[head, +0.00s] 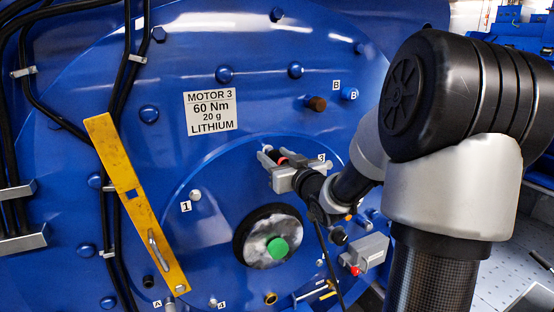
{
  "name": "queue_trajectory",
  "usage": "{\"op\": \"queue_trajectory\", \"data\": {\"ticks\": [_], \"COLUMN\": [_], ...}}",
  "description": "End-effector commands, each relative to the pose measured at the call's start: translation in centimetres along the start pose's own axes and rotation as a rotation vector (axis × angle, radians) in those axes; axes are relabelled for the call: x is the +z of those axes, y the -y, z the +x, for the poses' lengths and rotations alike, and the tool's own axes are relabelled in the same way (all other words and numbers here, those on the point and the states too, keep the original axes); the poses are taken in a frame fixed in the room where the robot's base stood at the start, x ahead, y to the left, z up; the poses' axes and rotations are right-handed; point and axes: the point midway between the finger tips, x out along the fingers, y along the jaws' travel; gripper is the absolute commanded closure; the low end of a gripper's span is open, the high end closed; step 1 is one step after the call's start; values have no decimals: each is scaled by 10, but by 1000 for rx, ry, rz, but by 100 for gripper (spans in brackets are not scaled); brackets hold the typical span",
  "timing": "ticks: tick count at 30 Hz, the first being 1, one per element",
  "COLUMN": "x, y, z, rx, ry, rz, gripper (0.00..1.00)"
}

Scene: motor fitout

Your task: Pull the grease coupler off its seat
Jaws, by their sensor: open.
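My gripper (281,172) is in front of the blue motor face (235,60), left of the small label 3. Its jaws are open. A small part with a red band (284,160) and a pale tip shows at the fingers, close to the motor face. It may be the grease coupler, but it is partly hidden by the gripper and I cannot tell whether it is seated or touching the fingers. The seat behind the gripper is hidden.
A yellow bar (117,165) slants down the left side, near black cables (125,75). A green-centred hub (278,248) is below my gripper. A grey box with a red button (367,252) is lower right. Bolts and a brown plug (316,103) protrude from the face.

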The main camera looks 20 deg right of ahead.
Motion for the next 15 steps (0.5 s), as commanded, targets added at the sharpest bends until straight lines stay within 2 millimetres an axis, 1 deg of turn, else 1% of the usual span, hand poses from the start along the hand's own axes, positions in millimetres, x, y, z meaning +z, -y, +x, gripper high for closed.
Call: {"op": "queue_trajectory", "data": {"ticks": [5, 6, 13, 14, 15], "x": [0, 0, 0, 0, 0], "y": [0, 0, 0, 0, 0], "z": [0, 0, 0, 0, 0], "rx": [-1, -1, -1, -1, -1], "ry": [0, 0, 0, 0, 0], "rz": [0, 0, 0, 0, -1], "gripper": [56, 58, 97, 100, 100]}}
